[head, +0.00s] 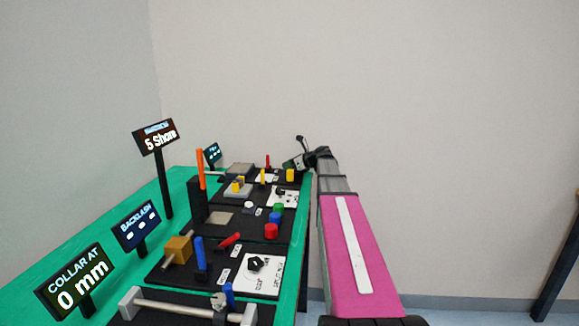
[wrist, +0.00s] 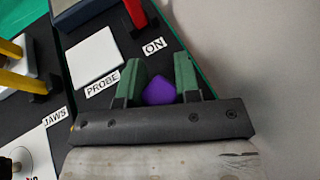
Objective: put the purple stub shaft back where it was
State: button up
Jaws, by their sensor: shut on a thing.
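The purple stub shaft (wrist: 159,91) sits between the green pads of my gripper (wrist: 160,78) in the wrist view. My gripper is shut on it, with a pad touching each side. Only its end shows; the rest is hidden by the gripper body. In the head view my gripper (head: 294,163) is at the far end of the green table, near its right edge. The purple shaft cannot be made out there. I cannot tell which place on the boards belongs to the purple shaft.
The green table (head: 120,245) holds several boards and signs. Right of it is open floor.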

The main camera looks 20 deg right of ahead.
jog(key=shift+f, duration=0.15)
jog(key=o, duration=1)
jog(key=shift+o, duration=0.2)
jog(key=shift+s+d+r, duration=0.15)
jog(key=shift+r, duration=0.1)
jog(key=v, duration=1.1)
jog(key=shift+s+d+r, duration=0.2)
